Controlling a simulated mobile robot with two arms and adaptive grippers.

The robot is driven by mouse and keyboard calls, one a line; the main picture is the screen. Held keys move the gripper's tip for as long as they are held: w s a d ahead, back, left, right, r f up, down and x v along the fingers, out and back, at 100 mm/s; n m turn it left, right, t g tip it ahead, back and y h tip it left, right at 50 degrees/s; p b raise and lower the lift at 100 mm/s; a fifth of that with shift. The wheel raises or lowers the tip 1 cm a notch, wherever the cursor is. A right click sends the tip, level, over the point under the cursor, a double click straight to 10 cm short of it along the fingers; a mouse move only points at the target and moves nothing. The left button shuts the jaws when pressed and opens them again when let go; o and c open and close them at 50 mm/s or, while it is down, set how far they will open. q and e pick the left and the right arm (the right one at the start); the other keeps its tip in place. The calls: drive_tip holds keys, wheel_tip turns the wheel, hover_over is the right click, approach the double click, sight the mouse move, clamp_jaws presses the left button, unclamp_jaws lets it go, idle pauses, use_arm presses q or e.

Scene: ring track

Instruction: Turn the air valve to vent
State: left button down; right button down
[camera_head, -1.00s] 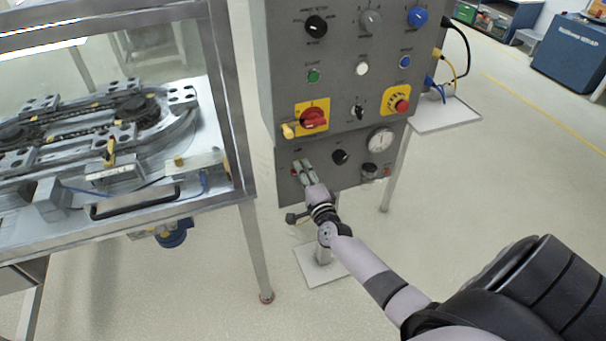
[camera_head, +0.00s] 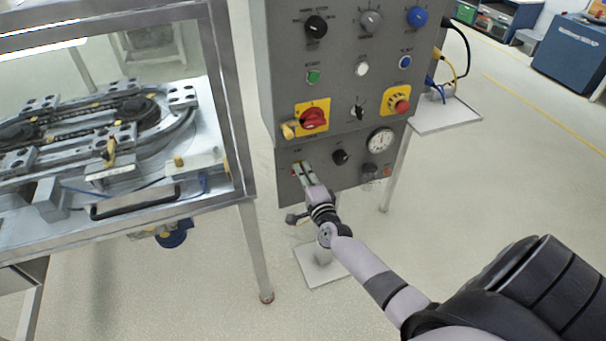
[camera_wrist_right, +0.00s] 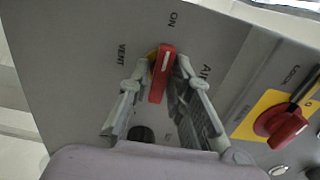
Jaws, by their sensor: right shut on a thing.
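The air valve's red handle (camera_wrist_right: 161,78) is on the lower grey panel, with a white line along it. In the right wrist view it points towards the ON label (camera_wrist_right: 173,19), with VENT (camera_wrist_right: 122,54) to its left. My right gripper (camera_wrist_right: 158,80) is shut on the handle, one finger on each side. In the head view my right gripper (camera_head: 304,169) is at the lower left of the control panel (camera_head: 340,95) and largely hides the handle. My left gripper is not in view.
A red rotary switch on a yellow plate (camera_head: 313,118) is just above the gripper. A black knob (camera_head: 340,157) and a round gauge (camera_head: 380,140) are to its right. The framed track machine (camera_head: 235,150) stands at left. Floor is clear between them.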

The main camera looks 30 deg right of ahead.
drive_tip(key=shift+n, duration=0.3)
drive_tip(key=n+p, duration=0.4)
drive_tip(key=n, duration=1.3)
idle(0.3)
drive_tip(key=c, duration=1.6)
unclamp_jaws()
drive_tip(key=shift+s, duration=0.1)
